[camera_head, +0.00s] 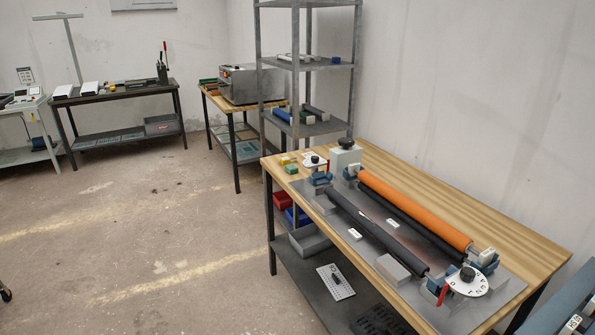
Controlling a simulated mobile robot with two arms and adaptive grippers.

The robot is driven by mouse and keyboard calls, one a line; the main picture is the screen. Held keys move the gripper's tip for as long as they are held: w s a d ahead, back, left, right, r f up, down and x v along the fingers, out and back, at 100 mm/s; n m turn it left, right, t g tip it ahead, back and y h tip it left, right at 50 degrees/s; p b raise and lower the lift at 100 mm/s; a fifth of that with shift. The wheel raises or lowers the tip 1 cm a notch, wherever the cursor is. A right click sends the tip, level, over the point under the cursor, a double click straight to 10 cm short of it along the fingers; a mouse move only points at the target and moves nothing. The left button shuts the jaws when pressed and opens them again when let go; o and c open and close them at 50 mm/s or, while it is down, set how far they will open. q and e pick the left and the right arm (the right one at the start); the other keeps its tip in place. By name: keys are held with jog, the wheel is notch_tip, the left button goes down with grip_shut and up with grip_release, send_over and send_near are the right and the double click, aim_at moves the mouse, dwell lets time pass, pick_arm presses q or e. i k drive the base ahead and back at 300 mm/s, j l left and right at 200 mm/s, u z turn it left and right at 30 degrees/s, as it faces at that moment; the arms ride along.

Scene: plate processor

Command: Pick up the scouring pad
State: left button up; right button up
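A small green block with some yellow (291,169), which looks like a scouring pad, lies at the far left corner of the wooden-topped workbench (515,228). A small yellow block (287,159) lies just behind it. Both are too small to tell their texture. Neither of my grippers is in view.
A roller machine with an orange roller (415,210) and dark rollers fills much of the workbench. A metal shelf rack (297,75) stands beyond. The floor (150,235) to the left is open.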

aim_at(291, 169)
jog(key=i+j+z, duration=0.1)
jog(key=z, duration=0.3)
jog(key=i+j+z, duration=0.15)
jog(key=i+z, duration=0.15)
jog(key=z, duration=0.15)
jog(key=i+j+z, duration=0.1)
jog(key=i+j, duration=0.15)
jog(key=i+j+z, duration=0.1)
jog(key=i+j, duration=0.15)
jog(key=j, duration=0.2)
jog(key=i+j+z, duration=0.25)
jog(key=i+j, duration=0.2)
jog(key=j, duration=0.3)
jog(key=i+j+z, duration=0.1)
jog(key=j, duration=0.3)
jog(key=i, duration=0.1)
